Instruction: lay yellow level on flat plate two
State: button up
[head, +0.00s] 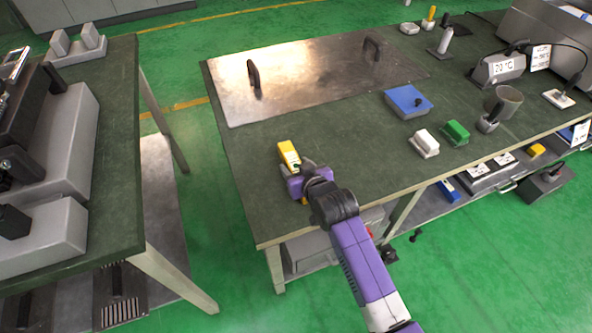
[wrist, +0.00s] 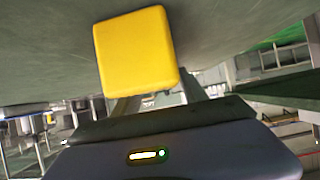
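The yellow level (head: 289,155) is a yellow bar at the front left of the green-topped bench. My gripper (head: 305,175) is around it, with yellow showing on both sides of the purple gripper body. In the wrist view the level (wrist: 137,52) is a large yellow block close in front of the gripper body. The fingertips are hidden, but my gripper appears shut on the level. A large flat metal plate (head: 310,85) with two dark upright handles lies at the back left of the bench. No number on it is readable.
Bare bench lies between the level and the plate.

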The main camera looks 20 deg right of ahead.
aim_at(296, 166)
grip_shut()
jog(key=shift+r, duration=0.1)
notch_tip(296, 166, up, 20)
jog(key=p, duration=0.4)
jog(key=s+f+p, duration=0.6)
jog(key=s+f, duration=0.9)
jog(key=s, duration=0.3)
jog(key=shift+s, duration=0.35)
